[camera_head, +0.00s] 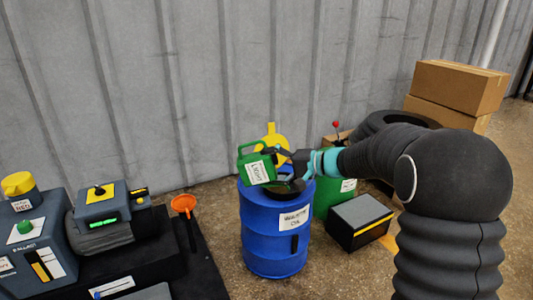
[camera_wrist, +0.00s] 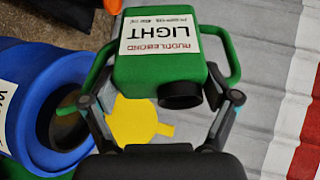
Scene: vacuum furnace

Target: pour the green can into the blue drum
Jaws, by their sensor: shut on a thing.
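The green can (camera_head: 257,168), with a white label, is held above the blue drum (camera_head: 262,244), over the left part of its top, and looks slightly tilted. My gripper (camera_head: 284,158) reaches in from the right and is shut on the can. In the wrist view, the can (camera_wrist: 155,75) sits between my gripper's two fingers (camera_wrist: 160,100). Its label reads LIGHT upside down, and its dark round mouth shows on the near side. The blue drum (camera_wrist: 20,70) lies to the left there, with its dark opening partly visible. I see no liquid flowing.
A yellow object (camera_head: 272,141) stands behind the can. A green container (camera_head: 328,196) and a dark box (camera_head: 358,220) are right of the drum. An orange funnel (camera_head: 184,203) and grey machinery (camera_head: 98,220) are at left. A corrugated wall (camera_head: 180,80) closes the back.

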